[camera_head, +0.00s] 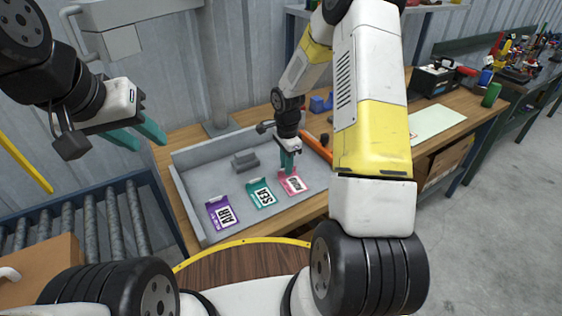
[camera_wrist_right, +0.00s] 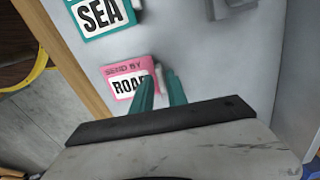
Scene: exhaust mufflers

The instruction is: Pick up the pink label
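The pink label (camera_head: 294,184), marked ROAD, lies in the grey tray (camera_head: 250,213), rightmost of three labels. My right gripper (camera_head: 287,172) is down at its far edge, fingers pointing downward. In the right wrist view, the two teal fingers (camera_wrist_right: 163,80) stand on either side of a small pale tab at the edge of the pink label (camera_wrist_right: 122,73), and part of the label is hidden. Whether they press on the tab cannot be told. My left gripper (camera_head: 158,142) is open and empty, raised to the left of the tray.
A teal SEA label (camera_head: 261,194) and a purple AIR label (camera_head: 222,213) lie to the left of the pink one. A grey block (camera_head: 245,160) is at the back of the tray. The roller conveyor (camera_head: 90,220) is on the left.

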